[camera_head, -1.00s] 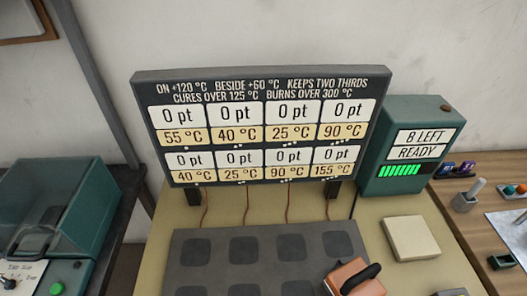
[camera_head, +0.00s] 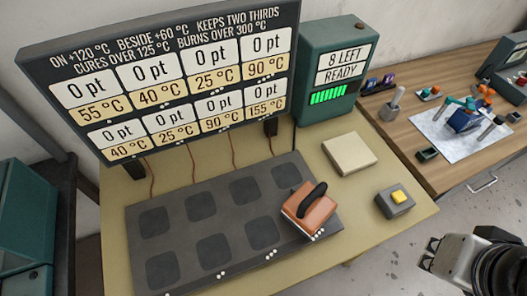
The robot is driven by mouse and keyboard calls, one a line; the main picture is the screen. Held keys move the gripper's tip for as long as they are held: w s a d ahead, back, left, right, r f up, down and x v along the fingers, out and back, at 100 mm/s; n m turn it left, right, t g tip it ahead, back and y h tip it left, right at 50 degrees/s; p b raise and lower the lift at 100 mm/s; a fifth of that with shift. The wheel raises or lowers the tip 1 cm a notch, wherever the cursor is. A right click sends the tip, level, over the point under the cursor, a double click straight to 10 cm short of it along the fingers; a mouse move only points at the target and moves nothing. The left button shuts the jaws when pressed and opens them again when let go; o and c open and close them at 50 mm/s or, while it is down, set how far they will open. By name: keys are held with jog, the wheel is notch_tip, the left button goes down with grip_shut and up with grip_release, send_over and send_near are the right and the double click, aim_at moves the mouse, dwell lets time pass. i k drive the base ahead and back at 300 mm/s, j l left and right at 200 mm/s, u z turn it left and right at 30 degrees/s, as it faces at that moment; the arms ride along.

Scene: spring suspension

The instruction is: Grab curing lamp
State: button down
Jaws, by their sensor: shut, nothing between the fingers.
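The curing lamp appears to be the copper-orange block with a black arched handle (camera_head: 309,214). It sits at the right end of the dark grey plate (camera_head: 190,198), over the front row of square pads. My gripper (camera_head: 432,252) is at the lower right, partly cut off by the frame edge. It is shut and empty, to the right of the lamp and apart from it, in front of the bench.
A display board (camera_head: 165,80) stands behind the plate. A green box reading "8 LEFT READY" (camera_head: 344,75) is beside it. A pale block (camera_head: 350,153) and a grey box with a yellow button (camera_head: 395,201) lie right of the lamp. A wooden bench (camera_head: 405,145) stands further right.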

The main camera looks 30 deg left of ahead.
aim_at(309, 209)
jog(key=u, duration=1.3)
jog(key=k+u, duration=0.4)
